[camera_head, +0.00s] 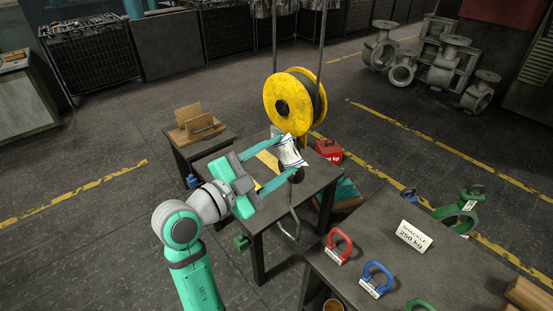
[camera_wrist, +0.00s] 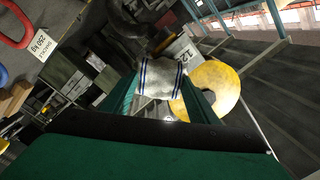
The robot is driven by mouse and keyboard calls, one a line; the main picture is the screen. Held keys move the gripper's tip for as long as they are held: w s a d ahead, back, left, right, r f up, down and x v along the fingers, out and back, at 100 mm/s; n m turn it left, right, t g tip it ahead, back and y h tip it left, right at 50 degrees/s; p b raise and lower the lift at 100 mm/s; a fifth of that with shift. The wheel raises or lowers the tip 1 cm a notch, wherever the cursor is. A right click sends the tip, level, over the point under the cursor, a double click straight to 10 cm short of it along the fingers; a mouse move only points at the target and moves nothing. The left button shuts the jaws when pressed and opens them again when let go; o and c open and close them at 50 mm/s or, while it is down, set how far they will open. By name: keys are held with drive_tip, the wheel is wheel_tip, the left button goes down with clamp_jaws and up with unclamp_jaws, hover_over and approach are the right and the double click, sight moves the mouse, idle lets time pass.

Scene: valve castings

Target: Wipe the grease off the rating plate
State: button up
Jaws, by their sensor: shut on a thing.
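My gripper (camera_head: 289,154) has its teal fingers shut on a white cloth with blue stripes (camera_head: 293,150). The cloth also shows between the fingertips in the wrist view (camera_wrist: 160,80). It is in front of and just below the yellow drum (camera_head: 283,105), above the small dark table; I cannot tell whether it touches anything. In the wrist view a pale plate marked "12" (camera_wrist: 181,53) shows just beyond the cloth, partly covered by it. I cannot tell whether this is the rating plate, and no grease can be made out.
A dark table (camera_head: 318,178) stands under my gripper, with a bent grey handle or hook (camera_head: 291,224) at its front edge. A red weight (camera_head: 328,151) is behind it. At right, another table holds a red shackle (camera_head: 339,246), a blue shackle (camera_head: 378,279) and a sign (camera_head: 413,236).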

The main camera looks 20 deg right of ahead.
drive_tip(key=shift+w+d, duration=0.15)
drive_tip(key=shift+d, duration=0.15)
drive_tip(key=shift+w+a, duration=0.55)
drive_tip(key=shift+w, duration=0.6)
drive_tip(key=shift+w+a, duration=0.5)
drive_tip(key=shift+w, duration=0.6)
drive_tip(key=shift+w+a, duration=0.55)
drive_tip(key=shift+w, duration=0.6)
drive_tip(key=shift+s+d, duration=0.55)
drive_tip(key=shift+s, duration=0.6)
drive_tip(key=shift+s+d, duration=0.6)
drive_tip(key=shift+s, duration=0.6)
drive_tip(key=shift+s+d, duration=0.55)
drive_tip(key=shift+s, duration=0.6)
drive_tip(key=v, duration=0.6)
